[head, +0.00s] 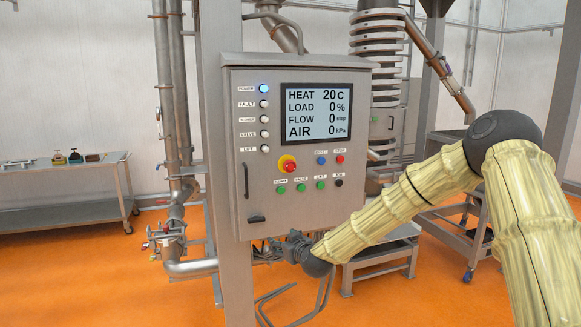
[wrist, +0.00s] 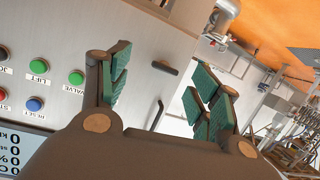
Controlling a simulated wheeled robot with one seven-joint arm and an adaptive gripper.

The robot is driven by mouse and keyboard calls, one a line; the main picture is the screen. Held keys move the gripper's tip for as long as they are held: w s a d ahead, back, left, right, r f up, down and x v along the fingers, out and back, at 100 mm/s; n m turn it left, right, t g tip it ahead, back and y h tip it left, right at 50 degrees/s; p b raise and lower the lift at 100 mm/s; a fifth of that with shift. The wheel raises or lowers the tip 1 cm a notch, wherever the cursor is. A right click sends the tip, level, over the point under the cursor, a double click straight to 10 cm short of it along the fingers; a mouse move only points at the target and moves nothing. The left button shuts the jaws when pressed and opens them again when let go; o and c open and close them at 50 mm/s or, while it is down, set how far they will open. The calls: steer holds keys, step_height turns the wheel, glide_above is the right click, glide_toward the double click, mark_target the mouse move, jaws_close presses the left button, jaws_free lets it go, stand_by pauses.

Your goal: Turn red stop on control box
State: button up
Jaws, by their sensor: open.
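The grey control box (head: 240,130) is mounted on a steel post in the head view. A red knob on a yellow base (head: 287,163) sits on its front at lower left of the screen. A smaller red button (head: 339,159) labelled STOP is to its right. In the wrist view a red button (wrist: 2,94) is cut by the left edge; the red-yellow knob is not visible there. My gripper (head: 284,246) is at the box's lower edge, below the buttons. In the wrist view my gripper (wrist: 160,82) is open, with nothing between its green-padded fingers.
A screen (head: 315,113) fills the upper front, and a black handle (head: 246,181) is at the left. Steel pipes (head: 180,120) run beside the post. A table (head: 60,220) stands at far left.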

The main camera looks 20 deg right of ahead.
mark_target(291, 166)
steer(key=w+d+r+t+h+p, duration=0.1)
steer(key=w+d+r+t, duration=0.2)
steer(key=r, duration=0.7)
steer(key=w+d+r, duration=0.3)
steer(key=d+r, duration=0.1)
steer(key=r, duration=0.6)
steer(key=shift+w+a+r+p, duration=0.1)
steer(key=shift+w+p, duration=1.25)
steer(key=shift+w, duration=1.3)
steer(key=shift+w+r+p, duration=0.1)
steer(key=shift+w+p, duration=1.25)
steer(key=shift+w, duration=1.3)
